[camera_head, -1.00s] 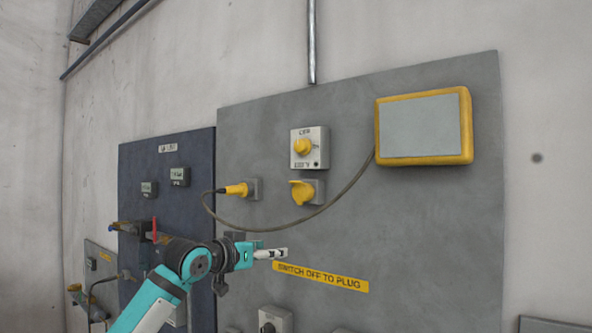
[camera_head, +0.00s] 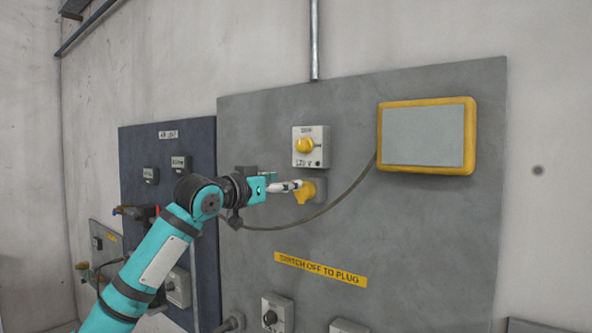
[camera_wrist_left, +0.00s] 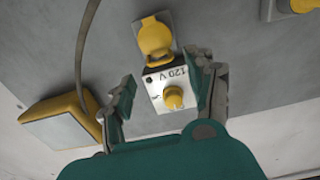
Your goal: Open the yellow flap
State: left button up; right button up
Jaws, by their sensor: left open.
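The yellow flap (camera_head: 304,194) is on a grey socket below the yellow rotary switch (camera_head: 305,145) on the grey panel. In the left wrist view the flap (camera_wrist_left: 156,38) covers its socket, and the switch (camera_wrist_left: 173,97) appears below it on a white plate. My left gripper (camera_head: 291,186) overlaps the flap's left edge in the head view. In the wrist view the left gripper (camera_wrist_left: 164,82) is open, with its fingers on either side of the switch plate and the flap beyond them. I cannot tell whether a finger touches the flap. My right gripper is not in view.
A yellow-framed screen box (camera_head: 423,136) is mounted to the right. A cable (camera_head: 345,191) sags from it and passes below the flap. A yellow label strip (camera_head: 320,269) lies lower on the panel. The panel right of the flap is mostly clear.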

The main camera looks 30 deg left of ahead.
aim_at(299, 191)
pick_arm(q)
jog(key=w+p, duration=0.1)
jog(key=w, duration=0.1)
jog(key=w+p, duration=0.1)
jog(key=w, duration=0.2)
jog(key=shift+w+d, duration=0.2)
jog(key=shift+w, duration=0.15)
